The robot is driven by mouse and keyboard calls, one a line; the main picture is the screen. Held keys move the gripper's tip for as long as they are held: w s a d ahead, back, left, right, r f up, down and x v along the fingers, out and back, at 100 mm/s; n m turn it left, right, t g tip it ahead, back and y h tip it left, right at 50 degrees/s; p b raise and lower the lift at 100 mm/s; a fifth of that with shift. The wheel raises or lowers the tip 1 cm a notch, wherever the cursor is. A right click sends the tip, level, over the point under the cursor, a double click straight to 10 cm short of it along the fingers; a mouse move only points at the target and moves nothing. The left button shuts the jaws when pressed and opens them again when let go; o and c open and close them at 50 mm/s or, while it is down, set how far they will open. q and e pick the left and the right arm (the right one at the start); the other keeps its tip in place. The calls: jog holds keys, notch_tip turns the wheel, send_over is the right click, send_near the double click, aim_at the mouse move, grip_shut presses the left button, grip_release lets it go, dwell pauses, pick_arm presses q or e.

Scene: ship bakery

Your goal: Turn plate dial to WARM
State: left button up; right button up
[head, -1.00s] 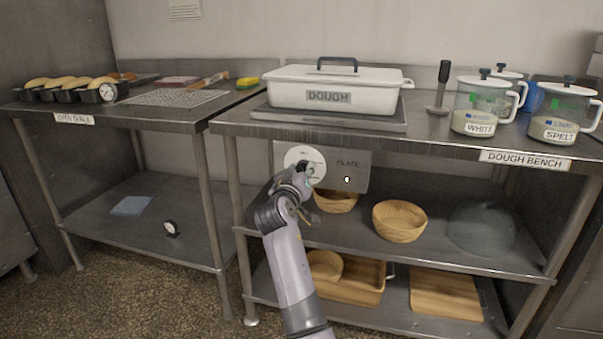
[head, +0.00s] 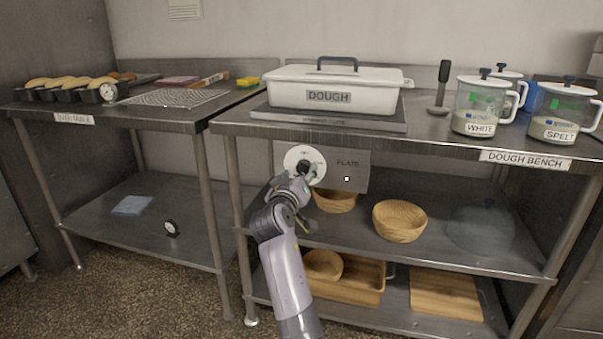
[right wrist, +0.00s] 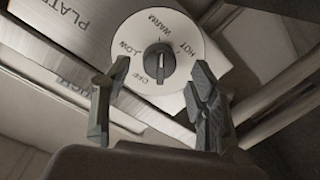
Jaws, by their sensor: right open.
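The plate dial (head: 293,157) is a round white disc on the grey PLATE panel (head: 349,163) under the dough bench's front edge. In the right wrist view the dial (right wrist: 141,32) shows OFF, LOW, WARM and HOT around a dark knob (right wrist: 159,60). A thin line on the knob seems to run toward OFF, but its pointing end is hard to tell. My right gripper (head: 309,179) is just in front of the dial. Its two fingers are spread apart, with the knob showing in the gap between them and nothing held. My left gripper is out of view.
The bench top (head: 437,137) overhangs the panel, with a white DOUGH box (head: 285,91) above. A flour jar (head: 478,102) stands at right.

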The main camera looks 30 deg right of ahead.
jog(key=v, duration=0.5)
dwell(0.4)
